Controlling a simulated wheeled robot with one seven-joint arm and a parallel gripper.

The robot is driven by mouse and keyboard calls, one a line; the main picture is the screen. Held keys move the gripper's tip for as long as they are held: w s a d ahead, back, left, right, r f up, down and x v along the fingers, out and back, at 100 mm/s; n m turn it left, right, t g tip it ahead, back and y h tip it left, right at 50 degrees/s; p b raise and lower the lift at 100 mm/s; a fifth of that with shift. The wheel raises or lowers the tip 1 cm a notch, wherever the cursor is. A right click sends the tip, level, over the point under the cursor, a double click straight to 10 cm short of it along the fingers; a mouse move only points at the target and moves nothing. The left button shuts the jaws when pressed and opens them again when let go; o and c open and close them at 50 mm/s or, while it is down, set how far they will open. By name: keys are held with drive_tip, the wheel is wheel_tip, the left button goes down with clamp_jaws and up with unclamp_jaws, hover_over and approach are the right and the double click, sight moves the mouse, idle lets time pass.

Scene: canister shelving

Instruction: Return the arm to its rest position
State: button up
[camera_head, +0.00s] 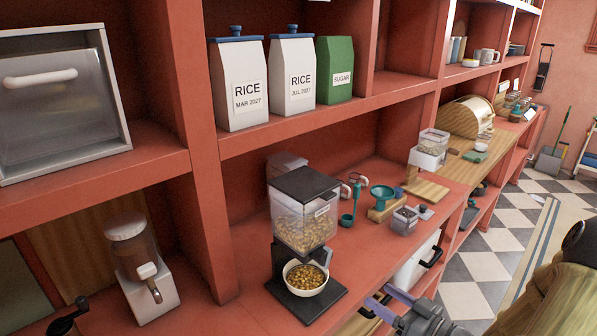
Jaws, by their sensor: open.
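My gripper (376,300) shows at the bottom edge, right of centre, in front of the red shelf's front edge. Its two pale purple fingers point left and stand apart, with nothing seen between them. The gripper is below and to the right of the glass-sided dispenser (303,215), apart from it as far as I can see.
Two white rice canisters (239,85) (292,75) and a green sugar canister (335,70) stand on the upper shelf (300,125). A bowl of grain (305,278) sits under the dispenser. A scoop, a teal funnel (382,193) and a small bin (405,220) stand right.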

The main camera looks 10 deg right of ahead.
drive_tip(key=w+a+f+m+g+h, duration=0.1)
drive_tip(key=w+f+g+h, duration=0.4)
drive_tip(key=h, duration=0.4)
drive_tip(key=s+a+r+m+g+h, duration=0.1)
drive_tip(key=s+a+r+m+g, duration=0.2)
drive_tip(key=s+a+g, duration=0.3)
drive_tip(key=s+a, duration=0.3)
drive_tip(key=s, duration=0.3)
drive_tip(key=shift+s+r+g, duration=0.15)
drive_tip(key=shift+g, duration=0.15)
drive_tip(key=shift+c, duration=0.2)
